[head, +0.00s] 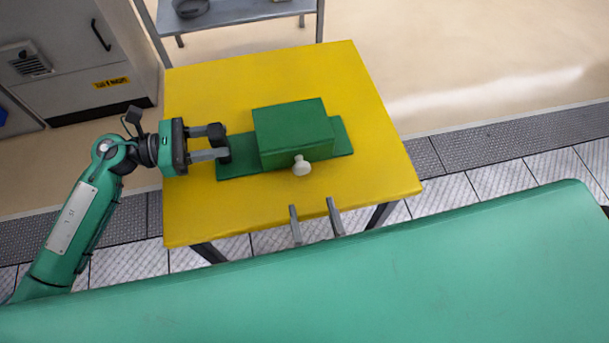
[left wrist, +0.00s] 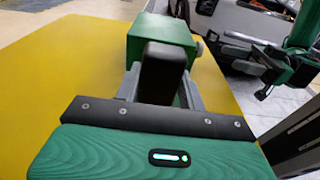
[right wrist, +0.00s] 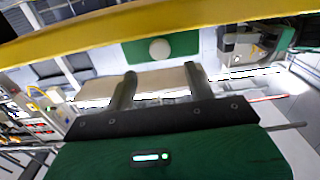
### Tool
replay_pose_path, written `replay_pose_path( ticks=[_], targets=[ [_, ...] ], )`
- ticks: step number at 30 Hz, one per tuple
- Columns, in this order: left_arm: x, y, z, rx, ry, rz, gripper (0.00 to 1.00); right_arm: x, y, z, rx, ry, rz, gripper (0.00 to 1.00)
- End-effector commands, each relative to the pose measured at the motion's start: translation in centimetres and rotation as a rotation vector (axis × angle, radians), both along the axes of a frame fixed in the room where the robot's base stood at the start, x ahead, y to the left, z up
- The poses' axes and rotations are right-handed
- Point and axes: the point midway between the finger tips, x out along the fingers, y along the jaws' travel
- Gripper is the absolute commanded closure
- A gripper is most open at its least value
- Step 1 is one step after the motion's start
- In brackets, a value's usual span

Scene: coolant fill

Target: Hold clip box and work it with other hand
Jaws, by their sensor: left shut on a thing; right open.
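The clip box is a green box (head: 293,133) on a flat green base plate (head: 343,138), lying on the yellow table. A round white knob (head: 301,167) sticks out of its front side; it also shows in the right wrist view (right wrist: 159,49). My left gripper (head: 223,143) is shut on a black upright block at the plate's left end; this black block (left wrist: 162,72) fills the space between the fingers in the left wrist view. My right gripper (head: 312,204) is open and empty, its fingers pointing toward the knob from the table's front edge, apart from it.
The yellow table (head: 373,115) is clear around the plate. A grey cabinet (head: 72,50) stands at the back left, and a grey shelf table (head: 235,12) with a dark item stands behind.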

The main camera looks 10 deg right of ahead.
Motion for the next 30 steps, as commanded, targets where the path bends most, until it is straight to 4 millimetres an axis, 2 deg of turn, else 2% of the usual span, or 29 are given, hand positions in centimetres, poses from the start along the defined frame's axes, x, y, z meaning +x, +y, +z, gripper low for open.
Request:
replay_pose_path(
  ticks=[1,6,10,15,24,25,30],
  targets=[
    [0.0,0.0,0.0,0.000,0.000,0.000,0.78,1.2,0.0,0.1,0.002,-0.004,-0.002,0.46],
    [0.0,0.0,0.0,0.000,0.000,0.000,0.78,4.6,0.0,0.1,0.002,-0.005,-0.002,0.46],
    [0.0,0.0,0.0,0.000,0.000,0.000,0.78,6.3,0.0,0.0,0.000,-0.002,0.000,0.46],
    [0.0,0.0,0.0,0.000,0.000,0.000,0.78,7.4,0.0,0.0,0.001,0.000,0.000,0.46],
    [0.0,0.0,0.0,0.000,0.000,0.000,0.78,7.6,0.0,0.0,0.000,0.001,0.000,0.46],
    [0.0,0.0,0.0,0.000,0.000,0.000,0.78,7.6,0.0,0.0,0.000,0.001,0.000,0.48],
    [0.0,0.0,0.0,0.000,0.000,0.000,0.78,7.6,0.0,0.0,0.000,0.001,0.000,0.81]
  ],
)
